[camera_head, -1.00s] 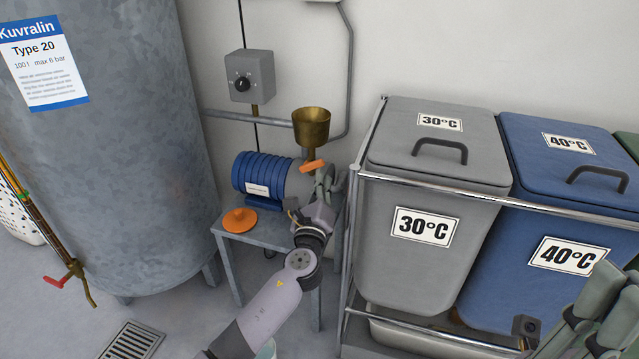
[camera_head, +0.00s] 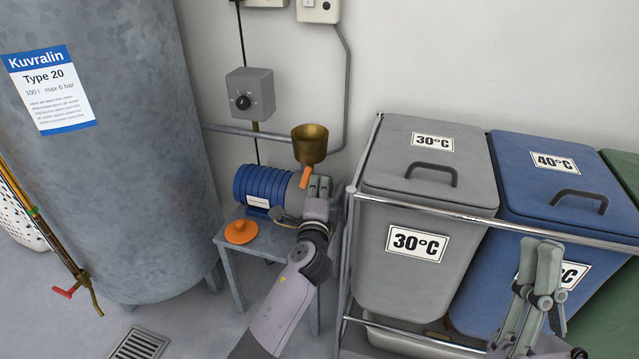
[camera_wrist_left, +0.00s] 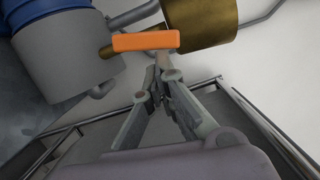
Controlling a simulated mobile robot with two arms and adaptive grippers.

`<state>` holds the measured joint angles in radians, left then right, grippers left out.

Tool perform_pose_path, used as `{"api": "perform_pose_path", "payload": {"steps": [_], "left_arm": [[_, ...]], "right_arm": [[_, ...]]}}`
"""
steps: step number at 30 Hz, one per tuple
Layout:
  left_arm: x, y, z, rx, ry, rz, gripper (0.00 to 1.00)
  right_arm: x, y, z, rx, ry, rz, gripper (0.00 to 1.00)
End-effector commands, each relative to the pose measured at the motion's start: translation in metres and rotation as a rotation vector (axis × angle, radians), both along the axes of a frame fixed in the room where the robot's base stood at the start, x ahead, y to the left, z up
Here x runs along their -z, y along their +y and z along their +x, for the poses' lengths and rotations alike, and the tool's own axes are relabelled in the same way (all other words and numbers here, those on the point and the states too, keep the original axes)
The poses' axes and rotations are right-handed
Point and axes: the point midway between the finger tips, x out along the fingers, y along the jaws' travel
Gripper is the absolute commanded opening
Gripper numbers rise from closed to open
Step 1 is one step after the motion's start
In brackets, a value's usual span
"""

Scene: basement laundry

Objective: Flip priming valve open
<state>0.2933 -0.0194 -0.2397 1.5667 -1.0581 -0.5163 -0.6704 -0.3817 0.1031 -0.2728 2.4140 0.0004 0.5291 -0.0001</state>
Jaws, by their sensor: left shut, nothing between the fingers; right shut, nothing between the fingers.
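The priming valve's orange lever (camera_head: 305,177) sits below the brass funnel (camera_head: 310,144) on top of the blue and grey pump (camera_head: 264,186). In the head view the lever looks steeply tilted. In the left wrist view the orange lever (camera_wrist_left: 145,41) lies across the brass pipe beside the funnel (camera_wrist_left: 200,20). My left gripper (camera_head: 320,186) is just right of the lever, shut and empty; its fingertips (camera_wrist_left: 160,75) show just below the lever's right end. Whether they touch it I cannot tell. My right gripper (camera_head: 540,262) is shut and empty in front of the blue bin.
An orange cap (camera_head: 241,231) lies on the grey pump stand (camera_head: 226,262). A railed cart with a grey bin (camera_head: 385,262) and a blue bin (camera_head: 495,305) stands to the right. A large grey tank (camera_head: 150,190) stands at left. A control box (camera_head: 250,94) is on the wall.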

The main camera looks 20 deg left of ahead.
Motion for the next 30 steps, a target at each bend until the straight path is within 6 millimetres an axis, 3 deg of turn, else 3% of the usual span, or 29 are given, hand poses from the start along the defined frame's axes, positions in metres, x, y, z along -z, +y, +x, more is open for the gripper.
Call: {"api": "perform_pose_path", "payload": {"steps": [1, 11, 24, 30], "left_arm": [[-0.002, 0.001, 0.000, 0.000, 0.001, -0.019, 0.00], [0.002, -0.001, -0.008, 0.001, 0.002, -0.011, 0.00], [0.003, -0.019, -0.092, 0.000, 0.002, -0.014, 0.00], [0.003, -0.024, -0.114, 0.000, 0.001, -0.014, 0.00]], "right_arm": [[0.003, 0.001, 0.007, 0.003, 0.044, -0.014, 0.00], [0.004, 0.001, 0.005, 0.001, 0.033, -0.010, 0.00], [0.004, 0.001, 0.005, 0.001, 0.033, -0.010, 0.00], [0.004, 0.001, 0.005, 0.002, 0.033, -0.009, 0.00]]}}
